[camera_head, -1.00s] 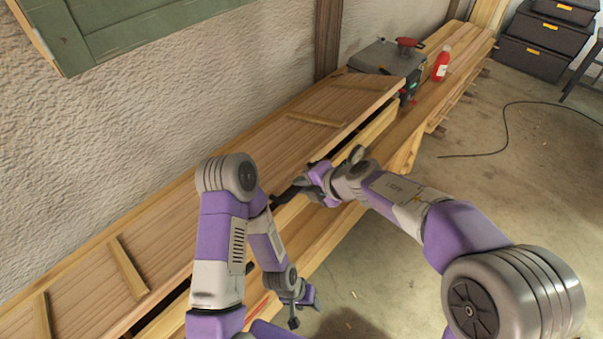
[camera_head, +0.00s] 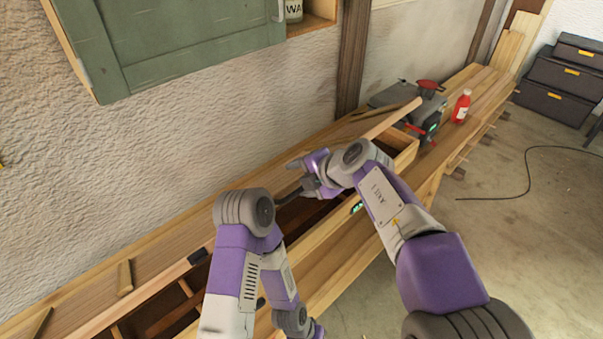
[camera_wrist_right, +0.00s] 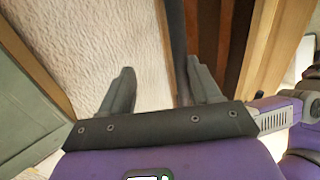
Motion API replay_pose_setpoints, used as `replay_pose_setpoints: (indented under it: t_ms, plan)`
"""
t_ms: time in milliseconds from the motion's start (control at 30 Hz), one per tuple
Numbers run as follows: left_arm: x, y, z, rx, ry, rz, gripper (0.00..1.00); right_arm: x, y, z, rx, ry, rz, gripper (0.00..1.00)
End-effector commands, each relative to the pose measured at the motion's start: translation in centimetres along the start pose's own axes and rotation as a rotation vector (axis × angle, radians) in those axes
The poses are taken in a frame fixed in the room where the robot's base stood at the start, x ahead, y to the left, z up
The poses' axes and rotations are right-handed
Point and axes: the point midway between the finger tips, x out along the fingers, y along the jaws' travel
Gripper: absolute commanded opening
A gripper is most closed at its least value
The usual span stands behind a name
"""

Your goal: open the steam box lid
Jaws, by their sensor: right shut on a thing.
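The steam box lid (camera_head: 160,268) is a long wooden board with cross battens along the wall side. It is tilted up, its front edge raised off the steam box (camera_head: 335,250), and the dark inside shows below. My right gripper (camera_head: 291,197) is at the lid's front edge near mid-length, shut on what looks like a dark handle; the hold itself is partly hidden. In the right wrist view the two grey fingers (camera_wrist_right: 160,88) point towards the wall. A second dark handle (camera_head: 197,257) sits on the lid further left. My left gripper (camera_head: 318,330) hangs low in front of the box, mostly cut off.
A green wall cabinet (camera_head: 180,50) hangs above the lid at the left. A grey machine with red parts (camera_head: 405,100) and a red bottle (camera_head: 462,106) stand beyond the box's far end. Dark drawer cases (camera_head: 560,85) and a cable (camera_head: 527,170) are on the floor at right.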

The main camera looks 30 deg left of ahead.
Motion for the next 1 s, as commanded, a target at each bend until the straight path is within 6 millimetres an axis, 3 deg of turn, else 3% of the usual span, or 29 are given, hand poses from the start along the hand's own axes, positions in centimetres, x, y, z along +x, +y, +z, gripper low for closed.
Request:
replay_pose_setpoints:
  t_ms: [33,167,300,333,467,533,567,1000]
  plan:
    - [0.3,-0.2,0.5,-0.008,-0.013,-0.001,0.49,-0.2,1.4,-0.2,-0.006,-0.006,0.029,0.44]
    - [0.3,-0.2,0.5,-0.007,-0.013,0.000,0.49,-0.3,2.0,-0.2,-0.006,-0.007,0.030,0.56]
    - [0.3,-0.2,0.5,-0.006,-0.014,0.001,0.49,0.1,3.8,-0.2,-0.009,-0.008,0.030,0.78]
    - [0.3,-0.1,0.5,-0.006,-0.014,0.001,0.49,0.2,4.2,-0.2,-0.010,-0.008,0.029,0.78]
    - [0.3,-0.1,0.5,-0.006,-0.014,0.001,0.49,0.6,5.9,-0.1,-0.009,-0.008,0.028,0.56]
    - [0.3,-0.1,0.5,-0.006,-0.014,0.001,0.49,0.8,6.7,-0.1,-0.008,-0.007,0.025,0.14]
    - [0.3,-0.1,0.5,-0.005,-0.014,0.001,0.49,0.8,7.1,0.0,-0.007,-0.007,0.026,0.00]
    - [0.2,0.0,0.3,-0.001,-0.009,0.002,0.49,1.3,7.9,0.2,-0.002,-0.006,0.005,0.00]
